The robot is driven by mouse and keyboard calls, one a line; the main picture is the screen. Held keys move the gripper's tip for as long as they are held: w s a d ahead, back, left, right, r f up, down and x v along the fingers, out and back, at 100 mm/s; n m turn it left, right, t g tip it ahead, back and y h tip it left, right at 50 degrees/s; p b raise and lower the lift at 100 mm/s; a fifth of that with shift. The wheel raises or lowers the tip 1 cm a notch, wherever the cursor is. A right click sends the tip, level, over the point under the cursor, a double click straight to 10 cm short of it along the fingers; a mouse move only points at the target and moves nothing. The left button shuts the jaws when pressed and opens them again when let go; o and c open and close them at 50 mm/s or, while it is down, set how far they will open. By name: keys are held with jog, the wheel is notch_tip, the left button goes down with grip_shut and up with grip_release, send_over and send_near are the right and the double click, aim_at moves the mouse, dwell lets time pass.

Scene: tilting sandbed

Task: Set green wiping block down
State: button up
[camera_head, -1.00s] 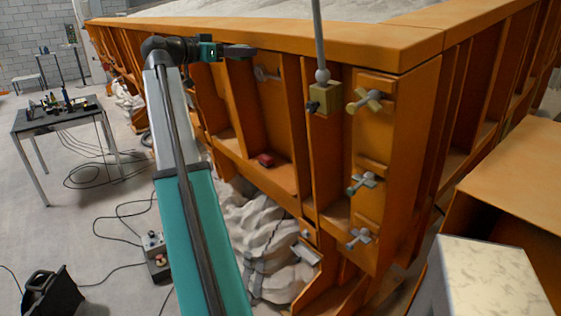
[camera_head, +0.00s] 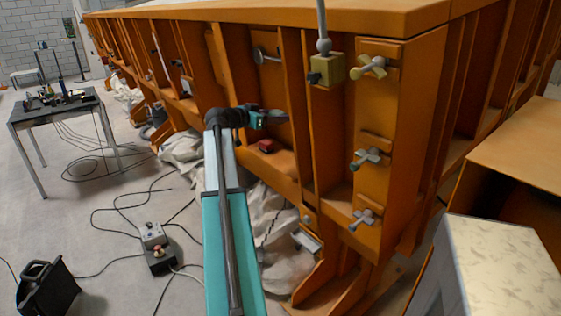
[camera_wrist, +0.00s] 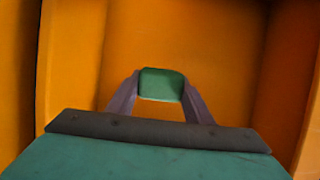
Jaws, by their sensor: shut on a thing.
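The green wiping block (camera_wrist: 161,84) is between the fingertips of my gripper in the wrist view, in front of orange surfaces. My gripper (camera_wrist: 160,90) is shut on it, one purple-grey finger on each side. In the head view my gripper (camera_head: 284,116) reaches into a bay of the orange sandbed frame (camera_head: 400,200), just above a ledge. The block cannot be made out there. I cannot tell whether the block touches the ledge.
A small red object (camera_head: 268,146) lies on the ledge close below my gripper. Orange upright ribs wall the bay on both sides. Valve handles (camera_head: 368,66) stick out to the right. A grey table (camera_head: 55,108) with tools, a control box (camera_head: 156,245) and cables stand to the left.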

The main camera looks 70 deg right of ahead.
jog(key=b, duration=0.1)
send_over(288, 164)
notch_tip(288, 164, down, 8)
jog(key=shift+f, duration=0.1)
jog(key=shift+f+p, duration=0.4)
jog(key=shift+f, duration=2.7)
jog(key=shift+f, duration=0.1)
jog(key=shift+f, duration=1.8)
jog(key=shift+f, duration=0.15)
jog(key=o, duration=1)
jog(key=shift+r+p, duration=0.2)
jog(key=shift+p, duration=0.1)
